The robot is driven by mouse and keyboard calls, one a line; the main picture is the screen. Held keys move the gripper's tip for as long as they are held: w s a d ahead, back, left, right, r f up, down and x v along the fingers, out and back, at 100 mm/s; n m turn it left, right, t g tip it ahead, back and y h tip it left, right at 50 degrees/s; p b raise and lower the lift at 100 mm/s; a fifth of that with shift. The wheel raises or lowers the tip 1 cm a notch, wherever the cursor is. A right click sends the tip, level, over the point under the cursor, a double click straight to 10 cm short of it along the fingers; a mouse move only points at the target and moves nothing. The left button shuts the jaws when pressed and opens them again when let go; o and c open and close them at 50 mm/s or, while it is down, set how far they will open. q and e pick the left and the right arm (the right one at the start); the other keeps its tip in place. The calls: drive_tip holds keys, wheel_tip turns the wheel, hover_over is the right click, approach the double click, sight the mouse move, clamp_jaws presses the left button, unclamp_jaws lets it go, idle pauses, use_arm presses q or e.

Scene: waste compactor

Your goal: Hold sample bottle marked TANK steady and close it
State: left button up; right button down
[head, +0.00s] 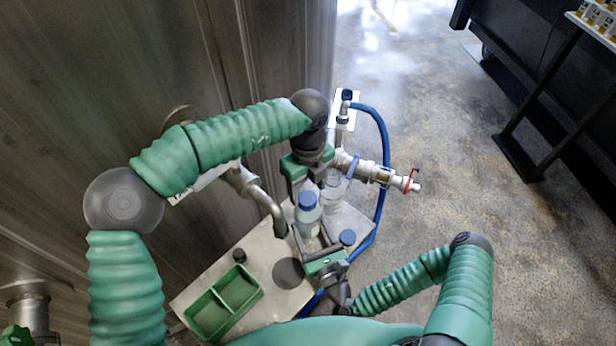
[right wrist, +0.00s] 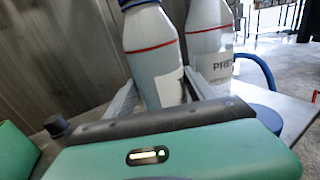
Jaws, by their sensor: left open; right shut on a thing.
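A sample bottle (head: 309,225) with a blue cap (head: 307,200) on top stands upright over the metal table. My right gripper (head: 318,246) is shut on its lower body. In the right wrist view the bottle (right wrist: 152,58) shows a red line and stands between the fingers; its label is turned away, so I cannot read TANK. My left gripper (head: 307,178) is open just above and behind the blue cap; I cannot tell whether its fingers touch it. A second, clear bottle (head: 334,191) stands behind to the right; its label (right wrist: 213,67) begins with PRE.
A loose blue cap (head: 347,237) lies at the table's right. A green two-part tray (head: 222,303), a small black knob (head: 239,255) and a dark disc (head: 288,272) are on the table (head: 250,240). A metal spout (head: 274,213), red-handled valve (head: 411,180) and blue hose (head: 384,150) are close.

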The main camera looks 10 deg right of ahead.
sight(308, 197)
use_arm(q)
drive_tip(key=shift+f, duration=1.65)
clamp_jaws()
drive_tip(key=m, duration=0.3)
drive_tip(key=shift+m, duration=0.4)
drive_tip(key=m, duration=0.6)
drive_tip(key=shift+d, duration=0.1)
drive_tip(key=shift+o, duration=0.3)
unclamp_jaws()
drive_tip(key=shift+r, duration=0.15)
